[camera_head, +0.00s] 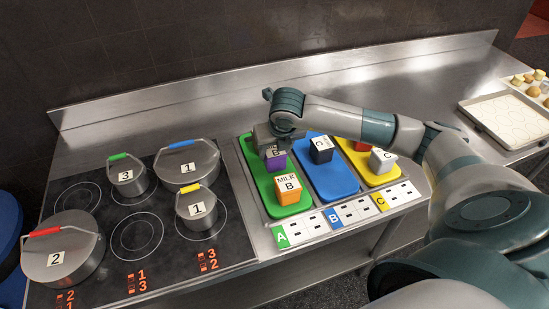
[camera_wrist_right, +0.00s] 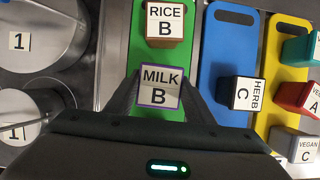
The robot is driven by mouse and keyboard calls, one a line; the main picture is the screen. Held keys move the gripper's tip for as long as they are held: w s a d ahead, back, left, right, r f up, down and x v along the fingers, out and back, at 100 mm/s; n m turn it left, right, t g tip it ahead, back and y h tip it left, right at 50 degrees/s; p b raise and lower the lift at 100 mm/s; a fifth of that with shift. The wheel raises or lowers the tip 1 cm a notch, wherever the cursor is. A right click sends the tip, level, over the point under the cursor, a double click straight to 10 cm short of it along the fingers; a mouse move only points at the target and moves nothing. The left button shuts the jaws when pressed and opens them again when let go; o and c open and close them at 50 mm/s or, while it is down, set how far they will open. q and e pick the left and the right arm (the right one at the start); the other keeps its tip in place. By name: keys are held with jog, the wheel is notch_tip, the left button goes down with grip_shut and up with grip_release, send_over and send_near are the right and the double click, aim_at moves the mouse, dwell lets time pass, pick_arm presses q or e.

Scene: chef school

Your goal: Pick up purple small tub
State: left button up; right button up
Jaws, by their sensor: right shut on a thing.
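The purple small tub (camera_head: 276,162) is at the back part of the green board (camera_head: 258,172) in the head view. My right gripper (camera_head: 270,142) comes down over it from above and is shut on it. In the right wrist view the tub (camera_wrist_right: 158,88) shows a white label reading MILK B with a thin purple edge, between my two dark fingers. The gripper covers much of the tub in the head view. I cannot tell whether its base touches the board. My left gripper is not in view.
An orange tub (camera_head: 288,188) stands in front on the green board. A black tub (camera_head: 321,150) is on the blue board (camera_head: 335,182); red and grey tubs (camera_head: 382,160) are on the yellow board. Lidded pots (camera_head: 187,165) stand on the stove at left. A tray (camera_head: 508,116) lies at right.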

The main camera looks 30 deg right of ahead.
jog(key=shift+r+b, duration=0.45)
jog(key=shift+r, duration=0.2)
jog(key=s+d+r+b, duration=0.5)
jog(key=d+r, duration=0.2)
jog(key=d, duration=0.3)
jog(key=shift+s, duration=0.4)
jog(key=shift+b, duration=0.3)
